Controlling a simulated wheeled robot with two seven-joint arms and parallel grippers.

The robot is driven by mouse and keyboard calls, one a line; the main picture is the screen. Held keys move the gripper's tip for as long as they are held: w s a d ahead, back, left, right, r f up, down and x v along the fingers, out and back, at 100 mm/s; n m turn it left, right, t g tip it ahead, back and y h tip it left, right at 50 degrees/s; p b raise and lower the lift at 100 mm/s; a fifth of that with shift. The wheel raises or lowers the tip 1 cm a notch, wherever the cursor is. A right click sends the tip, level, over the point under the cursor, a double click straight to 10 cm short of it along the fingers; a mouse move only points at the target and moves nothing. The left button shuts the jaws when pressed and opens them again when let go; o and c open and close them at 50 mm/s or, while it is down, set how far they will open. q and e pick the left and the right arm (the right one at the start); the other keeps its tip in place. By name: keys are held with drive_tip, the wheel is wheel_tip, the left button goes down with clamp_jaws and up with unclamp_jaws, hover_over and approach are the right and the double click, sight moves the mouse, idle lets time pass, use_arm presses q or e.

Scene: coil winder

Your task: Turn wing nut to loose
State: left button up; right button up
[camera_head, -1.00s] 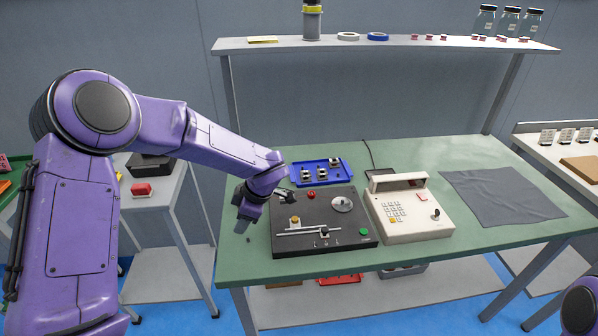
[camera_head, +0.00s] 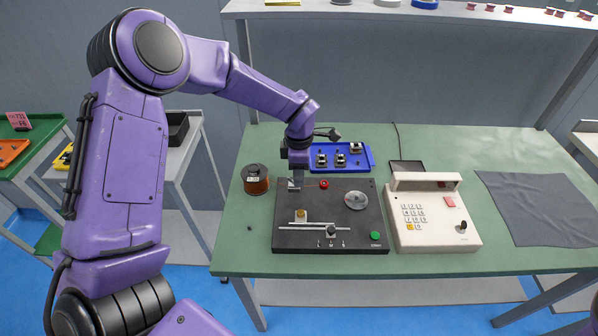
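The black coil winder (camera_head: 330,238) sits on the green table, with a pale disc (camera_head: 356,201), a brass-coloured knob (camera_head: 300,215) and a horizontal rail (camera_head: 315,226) on its top. My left gripper (camera_head: 296,183) points down at the winder's back left corner. Small pale metal shows at its fingertips; I cannot tell whether it is the fingers or a part between them. The wing nut cannot be made out clearly; the gripper may hide it. Whether the fingers are closed is too small to tell. My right gripper is out of view.
A copper-wire spool (camera_head: 255,180) stands just left of the winder. A blue tray (camera_head: 368,159) with small parts lies behind it. A cream keypad unit (camera_head: 436,235) stands to its right, with a grey cloth (camera_head: 540,208) beyond. The table's front edge strip is clear.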

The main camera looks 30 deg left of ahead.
use_arm(q)
drive_tip(key=shift+f, duration=0.35)
drive_tip(key=shift+s, duration=0.3)
drive_tip(key=shift+w, duration=0.15)
clamp_jaws()
